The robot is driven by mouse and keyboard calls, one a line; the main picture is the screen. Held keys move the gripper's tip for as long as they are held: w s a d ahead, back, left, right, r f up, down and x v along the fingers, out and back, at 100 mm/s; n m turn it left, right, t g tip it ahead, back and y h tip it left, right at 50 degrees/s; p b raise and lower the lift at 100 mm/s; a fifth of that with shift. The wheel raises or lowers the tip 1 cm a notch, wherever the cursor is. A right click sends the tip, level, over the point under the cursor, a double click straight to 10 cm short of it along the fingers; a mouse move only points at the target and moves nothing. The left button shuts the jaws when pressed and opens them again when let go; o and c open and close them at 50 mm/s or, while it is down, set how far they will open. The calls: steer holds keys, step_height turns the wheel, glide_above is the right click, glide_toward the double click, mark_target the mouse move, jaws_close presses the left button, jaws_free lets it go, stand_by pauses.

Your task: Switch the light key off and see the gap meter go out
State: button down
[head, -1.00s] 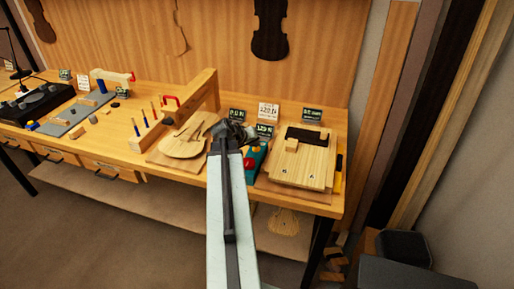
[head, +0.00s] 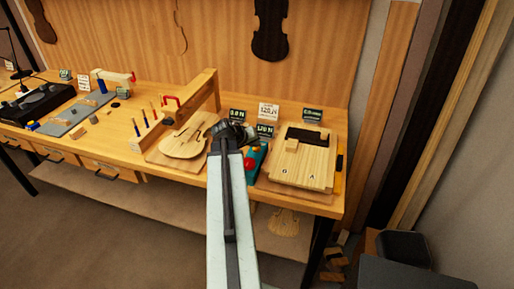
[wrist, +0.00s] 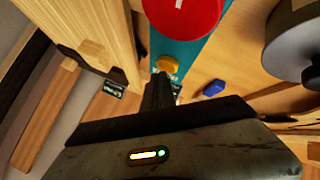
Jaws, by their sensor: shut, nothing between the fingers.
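My gripper (head: 236,132) is shut and empty over the teal control box (head: 256,158). In the wrist view its fingertips (wrist: 160,92) are close to an orange-yellow button (wrist: 167,64) on that box, but I cannot tell whether they touch. A large red button (wrist: 185,14) sits farther along the box. No key is labelled, so I cannot tell which one is the light key. A small dark display (head: 313,114) with pale characters, possibly the gap meter, stands behind the wooden plate at the right. Its text is too small to read surely.
A pale wooden plate (head: 302,172) lies right of the box, and a violin plate (head: 184,141) lies left. Other displays (head: 237,115) and a white card (head: 268,111) stand behind. A blue piece (wrist: 213,88) and a grey round body (wrist: 296,42) are near my fingers.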

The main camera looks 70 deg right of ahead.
mark_target(255, 150)
stand_by(0.3)
steer(key=shift+f+b, duration=0.5)
steer(key=shift+r, duration=0.15)
steer(key=shift+r+p, duration=0.35)
steer(key=shift+p, duration=0.15)
step_height(255, 150, up, 6)
steer(key=p, duration=0.6)
steer(key=shift+r, duration=0.15)
